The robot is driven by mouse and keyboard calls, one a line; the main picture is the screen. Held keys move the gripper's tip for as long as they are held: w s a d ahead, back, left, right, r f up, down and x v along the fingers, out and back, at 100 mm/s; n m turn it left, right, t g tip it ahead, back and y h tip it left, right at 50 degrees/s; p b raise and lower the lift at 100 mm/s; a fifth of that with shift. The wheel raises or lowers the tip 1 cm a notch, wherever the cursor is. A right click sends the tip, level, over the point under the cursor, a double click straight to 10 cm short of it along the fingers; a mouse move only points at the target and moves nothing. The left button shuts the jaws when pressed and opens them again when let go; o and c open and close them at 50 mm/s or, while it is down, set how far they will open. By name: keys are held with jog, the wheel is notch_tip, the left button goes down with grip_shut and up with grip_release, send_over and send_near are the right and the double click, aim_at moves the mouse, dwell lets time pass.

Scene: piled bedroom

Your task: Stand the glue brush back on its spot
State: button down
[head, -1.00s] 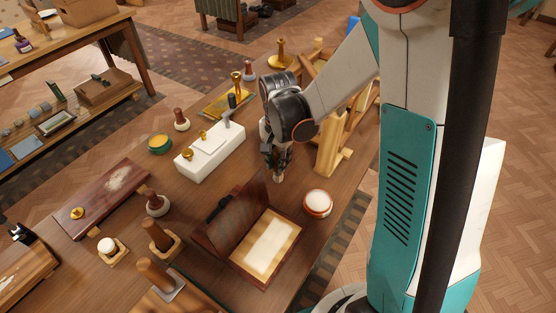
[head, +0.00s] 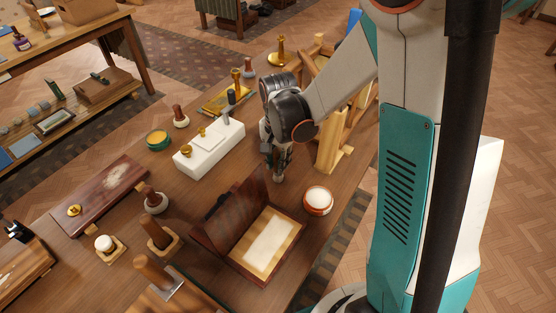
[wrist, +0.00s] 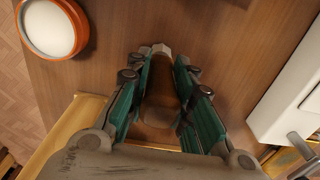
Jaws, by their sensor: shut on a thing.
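My gripper (head: 279,165) is low over the brown wooden table, between the open wooden box and the wooden stand. In the wrist view my gripper (wrist: 159,78) is closed around a brown wooden piece (wrist: 159,92) with a pale end, which looks like the glue brush. The fingers cover its sides. In the head view only a small pale end of it (head: 279,179) shows below the fingers. I cannot tell whether it touches the table. I cannot make out a marked spot for it.
An orange-rimmed tub with white contents (head: 318,200) stands right of the open box (head: 228,258). A white block (head: 190,165) lies to the left, and a wooden stand (head: 330,150) is close behind. Several stamps and a dark board (head: 118,178) fill the left. Bare tabletop surrounds the gripper.

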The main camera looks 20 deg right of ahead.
aim_at(278, 150)
jog(key=shift+f, duration=0.2)
jog(key=c, duration=1.3)
grip_release()
jog(key=shift+r, duration=0.15)
jog(key=shift+r+p, duration=2.75)
jog(key=shift+r, duration=1.15)
